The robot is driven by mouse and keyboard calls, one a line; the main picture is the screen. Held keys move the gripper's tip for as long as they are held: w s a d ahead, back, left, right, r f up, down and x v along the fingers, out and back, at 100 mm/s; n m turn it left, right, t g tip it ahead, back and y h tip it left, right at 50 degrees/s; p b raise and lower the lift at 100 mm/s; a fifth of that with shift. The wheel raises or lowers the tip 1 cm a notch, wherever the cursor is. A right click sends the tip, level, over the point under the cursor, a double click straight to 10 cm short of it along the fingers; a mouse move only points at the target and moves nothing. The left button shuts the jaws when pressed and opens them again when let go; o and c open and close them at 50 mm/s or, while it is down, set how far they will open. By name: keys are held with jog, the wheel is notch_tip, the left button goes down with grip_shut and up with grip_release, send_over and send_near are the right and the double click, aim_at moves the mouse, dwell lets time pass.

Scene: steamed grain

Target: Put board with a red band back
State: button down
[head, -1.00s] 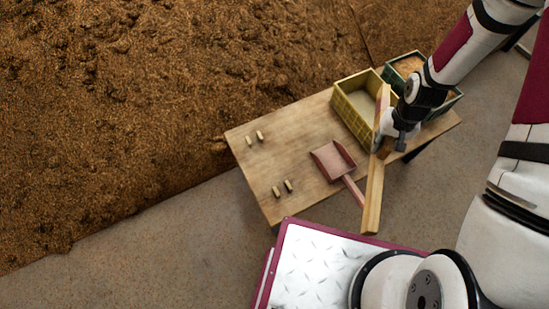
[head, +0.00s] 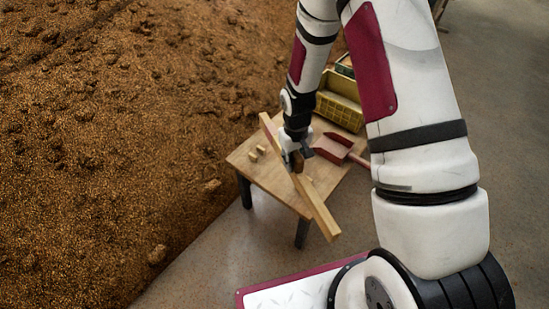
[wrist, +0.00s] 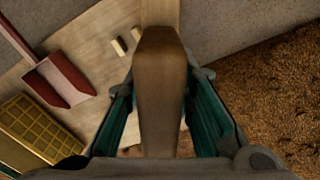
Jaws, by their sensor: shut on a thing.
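The long pale wooden board (head: 318,208) is held tilted above the table, its near end past the table's front edge. A reddish patch shows near its far end; I cannot tell if it is a full band. My gripper (head: 297,162) is shut on a brown block-like grip (wrist: 160,95) at the board's middle. In the wrist view the pale board (wrist: 160,14) runs beyond the grip. Two small wooden pegs (head: 257,152) stand on the table (head: 245,166), left of the board. In the wrist view two pegs (wrist: 127,40) show beside it, apart from it.
A red scoop (head: 333,146) lies on the table right of my gripper. A yellow crate (head: 340,110) stands behind it, with another container (head: 345,68) partly hidden beyond. A large brown grain heap (head: 120,140) lies left of the table. Bare floor (head: 215,250) is in front.

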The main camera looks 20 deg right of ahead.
jog(key=w+f+n+b, duration=0.5)
jog(key=w+f+b, duration=0.7)
jog(key=b, duration=0.7)
jog(key=shift+w+a+b, duration=0.15)
jog(key=shift+w+b, duration=0.25)
jog(key=shift+w, duration=0.3)
jog(key=shift+f+b, duration=1.3)
jog(key=shift+f, duration=0.7)
jog(key=shift+f, duration=0.35)
jog(key=c, duration=1.3)
grip_release()
jog(key=shift+s, duration=0.1)
